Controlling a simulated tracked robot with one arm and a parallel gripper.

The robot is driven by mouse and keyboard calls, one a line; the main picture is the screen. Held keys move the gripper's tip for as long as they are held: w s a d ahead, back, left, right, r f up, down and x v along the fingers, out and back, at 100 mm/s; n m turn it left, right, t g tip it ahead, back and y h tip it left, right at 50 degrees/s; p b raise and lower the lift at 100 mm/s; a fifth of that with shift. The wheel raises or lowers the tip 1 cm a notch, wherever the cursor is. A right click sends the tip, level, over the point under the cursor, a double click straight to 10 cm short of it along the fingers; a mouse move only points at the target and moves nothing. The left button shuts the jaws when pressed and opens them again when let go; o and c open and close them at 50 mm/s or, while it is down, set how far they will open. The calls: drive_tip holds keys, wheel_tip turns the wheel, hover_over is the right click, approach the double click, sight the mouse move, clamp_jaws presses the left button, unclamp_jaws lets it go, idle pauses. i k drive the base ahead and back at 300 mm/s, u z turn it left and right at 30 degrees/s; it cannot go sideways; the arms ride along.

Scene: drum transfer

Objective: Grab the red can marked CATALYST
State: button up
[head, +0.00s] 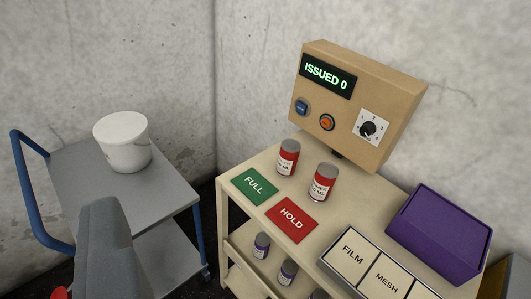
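Two red cans with grey tops and white labels stand upright on the beige cart top. The left can (288,158) is just behind the green FULL card. The right can (323,183) stands to its right and a little nearer, behind the red HOLD card. The label print is too small to read surely, so I cannot tell which is marked CATALYST. A grey part of mine rises at the lower left, over the grey cart and apart from the cans. No gripper fingertips show.
The FULL card (254,186), HOLD card (291,220), FILM and MESH tray (346,279) and purple bin (437,233) share the cart top. A control box (355,98) reads ISSUED 0. Purple-labelled cans (262,245) sit below. A white bucket (122,142) stands on the grey cart (172,194).

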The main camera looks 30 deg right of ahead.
sight(290, 148)
drive_tip(key=u, duration=0.15)
drive_tip(key=i, duration=1.05)
drive_tip(key=z, duration=0.4)
